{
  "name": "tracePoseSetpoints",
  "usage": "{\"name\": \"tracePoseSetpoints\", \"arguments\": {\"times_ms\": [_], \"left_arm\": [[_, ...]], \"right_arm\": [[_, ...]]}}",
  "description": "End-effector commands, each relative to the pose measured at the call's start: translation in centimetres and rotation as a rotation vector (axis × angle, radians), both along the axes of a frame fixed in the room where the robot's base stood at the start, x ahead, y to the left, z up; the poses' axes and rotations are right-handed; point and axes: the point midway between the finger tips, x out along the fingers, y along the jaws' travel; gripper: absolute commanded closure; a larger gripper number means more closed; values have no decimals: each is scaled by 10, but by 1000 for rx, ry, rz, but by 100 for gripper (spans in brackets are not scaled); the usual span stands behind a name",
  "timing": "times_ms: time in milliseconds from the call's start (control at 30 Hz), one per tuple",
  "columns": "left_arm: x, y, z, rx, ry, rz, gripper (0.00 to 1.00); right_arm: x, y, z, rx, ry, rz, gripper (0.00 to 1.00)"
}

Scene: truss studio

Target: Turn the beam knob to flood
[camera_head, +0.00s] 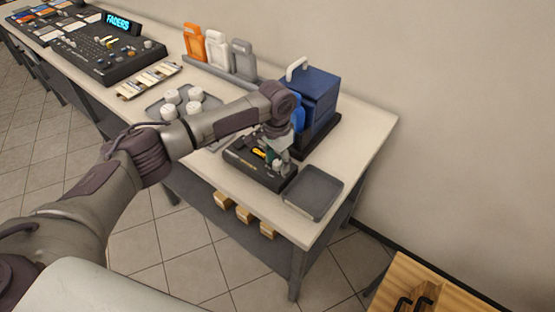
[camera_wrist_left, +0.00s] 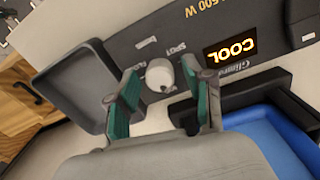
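The dark control panel (camera_head: 245,168) sits near the front edge of the bench, and the left wrist view shows its face (camera_wrist_left: 215,25) upside down. A round pale knob (camera_wrist_left: 160,74) stands on it, with a "SPOT" label beside it; other small lettering near the knob is partly hidden. A lit display (camera_wrist_left: 231,50) reads "COOL". My left gripper (camera_wrist_left: 160,68) also shows in the head view (camera_head: 275,152). Its green-padded fingers are apart on either side of the knob, with small gaps visible, so I see no clear contact. My right gripper is not in view.
A blue lamp housing (camera_head: 317,91) stands behind the panel. An empty dark tray (camera_head: 313,192) lies to the right. A tray with several white knobs (camera_head: 173,97), coloured clips (camera_head: 195,42) and a fader console (camera_head: 100,52) are to the left.

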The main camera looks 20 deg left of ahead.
Motion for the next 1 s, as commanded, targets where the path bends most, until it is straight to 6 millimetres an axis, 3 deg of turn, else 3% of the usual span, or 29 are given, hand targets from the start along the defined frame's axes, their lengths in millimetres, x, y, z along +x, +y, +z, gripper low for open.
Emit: {"name": "tracePoseSetpoints", "arguments": {"times_ms": [33, 267, 667, 1000], "left_arm": [[0, 0, 0, 0, 0, 0, 61], [0, 0, 1, 0, 0, 0, 99], [0, -1, 2, -2, 0, -62, 100], [0, -1, 3, -2, 1, -316, 100]], "right_arm": [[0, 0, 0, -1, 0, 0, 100], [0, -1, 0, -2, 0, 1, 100], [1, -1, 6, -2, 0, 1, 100], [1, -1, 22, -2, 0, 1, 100]]}}
